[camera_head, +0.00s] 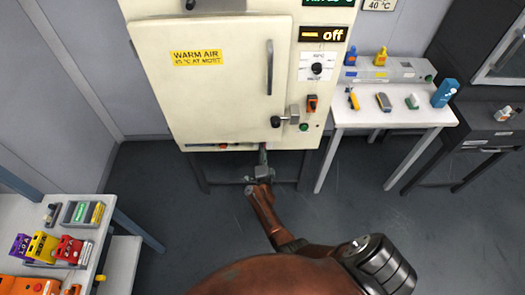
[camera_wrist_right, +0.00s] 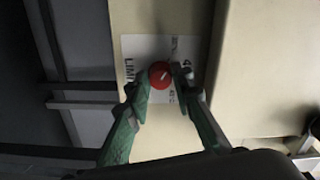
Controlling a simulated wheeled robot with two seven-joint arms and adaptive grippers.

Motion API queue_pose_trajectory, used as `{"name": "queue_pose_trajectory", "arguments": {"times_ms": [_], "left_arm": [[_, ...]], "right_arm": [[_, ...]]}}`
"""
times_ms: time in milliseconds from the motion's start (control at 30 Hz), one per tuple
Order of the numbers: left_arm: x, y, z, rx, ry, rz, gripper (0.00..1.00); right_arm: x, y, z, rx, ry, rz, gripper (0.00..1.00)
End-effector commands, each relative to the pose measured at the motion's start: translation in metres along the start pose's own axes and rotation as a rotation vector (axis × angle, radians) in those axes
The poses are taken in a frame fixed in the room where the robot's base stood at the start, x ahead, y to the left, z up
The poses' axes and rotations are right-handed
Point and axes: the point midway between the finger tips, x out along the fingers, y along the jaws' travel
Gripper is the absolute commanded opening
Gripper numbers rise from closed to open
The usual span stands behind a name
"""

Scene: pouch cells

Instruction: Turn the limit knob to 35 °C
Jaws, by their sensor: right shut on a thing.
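The limit knob (camera_wrist_right: 159,75) is a small red dial with a short white pointer line, on a white label plate (camera_wrist_right: 131,46) that reads "LIMIT" sideways. In the right wrist view the pointer slants to the upper right, toward small scale markings partly covered by a fingertip. My right gripper (camera_wrist_right: 160,80) is shut on the knob, with one green finger at each side. In the head view my right gripper (camera_head: 263,162) is at the lower edge of the cream warm air cabinet (camera_head: 222,105), and the knob is hidden there. My left gripper is not in view.
A white side table (camera_head: 390,117) stands at right, and another table (camera_head: 91,258) with coloured packs at lower left.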

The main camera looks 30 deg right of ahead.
Motion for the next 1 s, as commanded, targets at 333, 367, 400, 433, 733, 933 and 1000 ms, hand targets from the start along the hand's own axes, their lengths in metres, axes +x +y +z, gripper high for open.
{"name": "queue_pose_trajectory", "arguments": {"times_ms": [333, 367, 400, 433, 733, 933, 1000], "left_arm": [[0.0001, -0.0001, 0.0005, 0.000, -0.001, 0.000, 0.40], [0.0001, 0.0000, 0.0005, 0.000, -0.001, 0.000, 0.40], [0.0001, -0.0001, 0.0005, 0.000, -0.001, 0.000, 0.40], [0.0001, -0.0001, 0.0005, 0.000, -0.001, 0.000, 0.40], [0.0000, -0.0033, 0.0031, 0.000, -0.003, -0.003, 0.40], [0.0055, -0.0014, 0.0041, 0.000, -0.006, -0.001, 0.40], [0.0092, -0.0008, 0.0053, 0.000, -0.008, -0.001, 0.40]], "right_arm": [[-0.0011, 0.0008, 0.0024, 0.001, -0.004, 0.002, 0.31], [-0.0010, 0.0007, 0.0019, 0.001, -0.004, 0.002, 0.33], [-0.0008, 0.0008, 0.0013, 0.001, -0.003, 0.002, 0.36], [-0.0007, 0.0008, 0.0010, 0.001, -0.002, 0.002, 0.38], [-0.0003, 0.0006, -0.0002, 0.006, 0.000, 0.001, 0.39], [-0.0002, 0.0018, -0.0010, 0.153, 0.001, -0.001, 0.39], [-0.0001, 0.0019, -0.0007, 0.264, 0.001, -0.001, 0.39]]}}
